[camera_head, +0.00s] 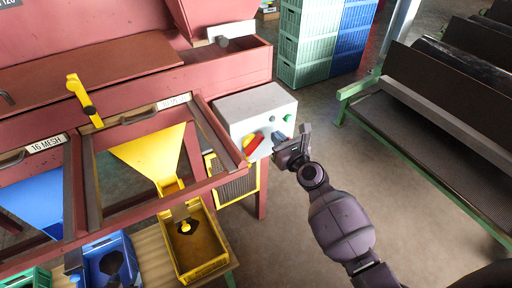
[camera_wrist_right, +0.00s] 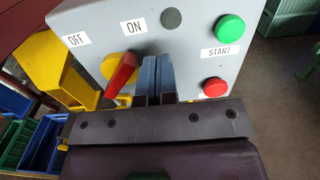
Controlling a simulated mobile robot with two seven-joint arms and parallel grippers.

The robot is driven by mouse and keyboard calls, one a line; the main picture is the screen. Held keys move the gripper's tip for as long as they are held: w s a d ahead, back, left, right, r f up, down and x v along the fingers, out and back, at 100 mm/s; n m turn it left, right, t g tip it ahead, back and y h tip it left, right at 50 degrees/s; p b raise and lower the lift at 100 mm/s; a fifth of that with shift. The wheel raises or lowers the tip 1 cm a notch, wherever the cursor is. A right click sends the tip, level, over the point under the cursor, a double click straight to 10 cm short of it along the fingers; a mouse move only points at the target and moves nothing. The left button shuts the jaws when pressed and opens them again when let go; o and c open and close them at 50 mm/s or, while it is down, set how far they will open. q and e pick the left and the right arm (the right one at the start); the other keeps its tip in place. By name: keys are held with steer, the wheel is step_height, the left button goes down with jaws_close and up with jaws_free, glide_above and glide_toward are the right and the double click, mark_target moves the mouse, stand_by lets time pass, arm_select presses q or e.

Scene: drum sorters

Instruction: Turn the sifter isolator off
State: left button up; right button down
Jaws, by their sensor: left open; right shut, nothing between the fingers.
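The sifter isolator is a red handle (camera_wrist_right: 122,73) on a yellow round base (camera_wrist_right: 110,66), on the front of a grey control box (camera_wrist_right: 190,45). In the wrist view the handle stands steep, leaning slightly right, its upper end below the ON label (camera_wrist_right: 133,27); the OFF label (camera_wrist_right: 76,40) is further left. The handle also shows in the head view (camera_head: 254,144). My right gripper (camera_head: 280,138) is shut and empty, in front of the box. Its blue fingertips (camera_wrist_right: 158,73) are just right of the handle; contact cannot be told. My left gripper is not in view.
The box has a green START button (camera_wrist_right: 229,28) and a red button (camera_wrist_right: 215,87) right of my fingers. The red sorter frame (camera_head: 262,62) is left of the box. A green-framed conveyor (camera_head: 430,178) is at right, with open floor between.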

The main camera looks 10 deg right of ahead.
mark_target(267, 126)
steer(key=shift+b+x, duration=0.35)
steer(key=shift+x, duration=1.6)
steer(key=shift+s+d, duration=0.1)
steer(key=shift+s, duration=0.05)
steer(key=shift+s+d, duration=0.2)
steer(key=shift+s, duration=0.45)
steer(key=shift+a+p, duration=0.15)
steer(key=shift+p, duration=0.15)
